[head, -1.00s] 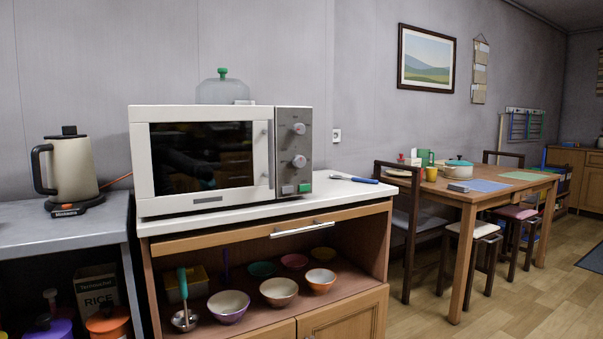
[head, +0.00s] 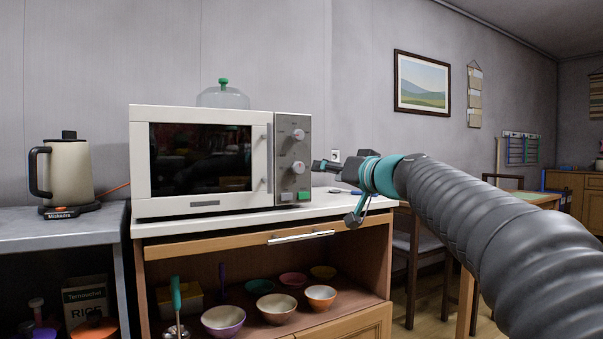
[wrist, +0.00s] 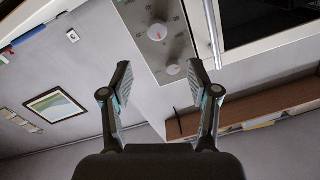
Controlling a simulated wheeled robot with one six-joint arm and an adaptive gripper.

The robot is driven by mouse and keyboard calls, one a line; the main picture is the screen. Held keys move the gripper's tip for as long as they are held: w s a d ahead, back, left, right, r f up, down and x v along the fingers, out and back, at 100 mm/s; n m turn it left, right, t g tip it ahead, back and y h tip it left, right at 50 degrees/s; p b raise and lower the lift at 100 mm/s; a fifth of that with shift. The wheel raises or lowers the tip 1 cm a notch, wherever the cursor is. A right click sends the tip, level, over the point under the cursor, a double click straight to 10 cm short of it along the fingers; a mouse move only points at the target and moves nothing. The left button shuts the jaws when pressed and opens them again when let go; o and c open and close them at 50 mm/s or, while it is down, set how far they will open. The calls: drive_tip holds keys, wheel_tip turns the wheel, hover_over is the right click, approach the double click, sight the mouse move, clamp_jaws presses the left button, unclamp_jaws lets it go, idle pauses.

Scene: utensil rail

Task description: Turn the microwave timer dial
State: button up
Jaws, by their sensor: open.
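The white microwave (head: 262,155) stands on a counter with its door shut. Its grey control panel (head: 297,150) carries an upper dial (head: 298,135) and a lower dial (head: 298,167). I cannot tell which is the timer. My gripper (head: 322,165) is just right of the panel, near the lower dial's height. In the wrist view my gripper (wrist: 160,85) is open with nothing between its fingers. Beyond the fingertips, a larger-looking dial (wrist: 157,32) with number marks and a smaller-looking dial (wrist: 172,68) show on the panel, apart from the fingers.
Buttons, one green (head: 304,196), sit below the dials. The upright door handle (head: 268,158) is left of them. A clear dome (head: 222,98) is on or behind the microwave. Bowls (head: 223,320) fill the shelf below. A kettle (head: 68,170) stands left.

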sight(300, 169)
drive_tip(key=shift+n, duration=0.5)
drive_tip(key=p+x, duration=0.3)
drive_tip(key=x, duration=0.9)
drive_tip(key=shift+w, duration=0.35)
drive_tip(key=shift+w+a+f, duration=0.1)
drive_tip(key=shift+w+a, duration=0.3)
drive_tip(key=shift+w, duration=0.2)
drive_tip(key=c, duration=1.2)
drive_tip(key=shift+o, duration=0.2)
